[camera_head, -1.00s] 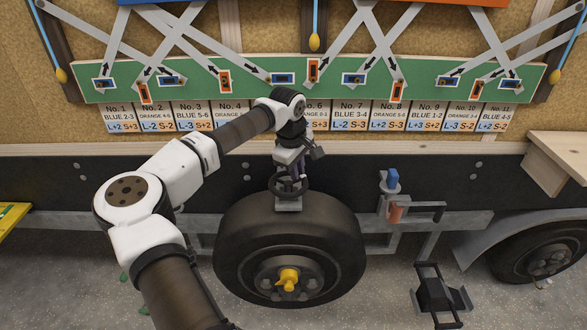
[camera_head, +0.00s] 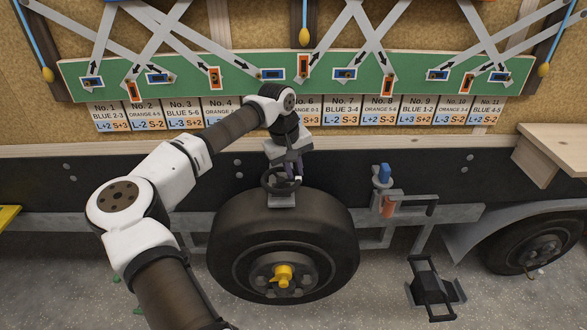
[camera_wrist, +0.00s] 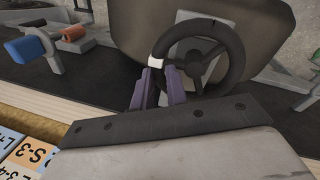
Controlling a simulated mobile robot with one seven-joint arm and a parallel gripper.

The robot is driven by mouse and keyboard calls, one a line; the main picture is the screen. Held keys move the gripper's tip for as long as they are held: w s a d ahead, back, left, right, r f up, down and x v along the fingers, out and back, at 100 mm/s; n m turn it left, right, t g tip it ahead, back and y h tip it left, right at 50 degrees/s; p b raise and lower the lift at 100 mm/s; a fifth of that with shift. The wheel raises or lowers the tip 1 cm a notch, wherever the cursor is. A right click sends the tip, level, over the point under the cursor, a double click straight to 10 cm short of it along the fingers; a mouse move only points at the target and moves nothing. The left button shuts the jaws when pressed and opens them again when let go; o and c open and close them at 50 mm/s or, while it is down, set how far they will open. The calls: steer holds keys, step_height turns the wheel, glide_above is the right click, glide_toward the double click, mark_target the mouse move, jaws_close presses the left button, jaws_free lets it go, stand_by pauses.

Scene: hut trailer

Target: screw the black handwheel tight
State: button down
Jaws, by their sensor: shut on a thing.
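The black handwheel (camera_head: 281,180) sits on a grey bracket (camera_head: 282,201) just above the tyre. In the wrist view the handwheel (camera_wrist: 232,48) is a black ring with spokes and a white mark on its rim. My gripper (camera_head: 296,178) reaches down to it from above. In the wrist view its purple fingers (camera_wrist: 161,88) are at the near left part of the rim, by the white mark, and are shut on the wheel. The exact contact is partly hidden behind the fingers. The hub's lower part is hidden.
The tyre (camera_head: 230,243) with a yellow hub piece (camera_head: 283,276) is below. A blue handle (camera_head: 384,174) and an orange cylinder (camera_head: 387,207) are on the frame to the right. A black pedal-like part (camera_head: 435,290) is on the floor. A green board (camera_head: 120,65) is above.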

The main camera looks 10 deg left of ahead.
steer(key=shift+d, duration=0.1)
steer(key=c, duration=1.7)
jaws_free()
steer(key=shift+r, duration=0.1)
step_height(320, 180, up, 14)
steer(key=s+a+b, duration=0.1)
steer(key=a, duration=0.1)
steer(key=shift+s+f+b, duration=0.25)
steer(key=shift+s+b, duration=0.15)
steer(key=shift+a, duration=0.1)
